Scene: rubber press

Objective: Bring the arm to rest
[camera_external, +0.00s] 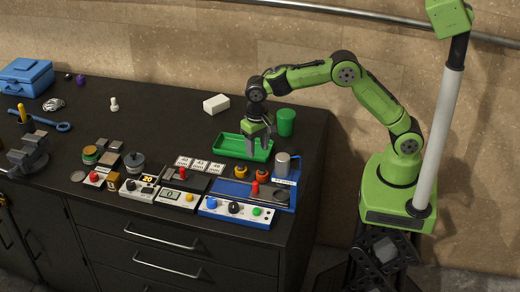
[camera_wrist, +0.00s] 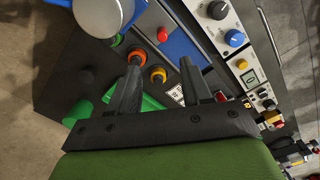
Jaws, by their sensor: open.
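My green arm reaches from its base at the right out over the black workbench (camera_external: 319,130). My gripper (camera_external: 258,150) points down above the green tray (camera_external: 229,146). In the wrist view my gripper (camera_wrist: 160,75) has its two dark fingers apart with nothing between them. Below and beyond the fingers the wrist view shows two orange-ringed knobs (camera_wrist: 137,57). Part of the tray is hidden behind the fingers.
A green cup (camera_external: 286,122) stands right of my gripper. The blue press (camera_external: 240,190) with a grey cylinder (camera_external: 283,164) and a control box (camera_external: 236,211) are in front. A white block (camera_external: 216,104) lies behind. A blue toolbox (camera_external: 26,77) is far left. The air above the bench is clear.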

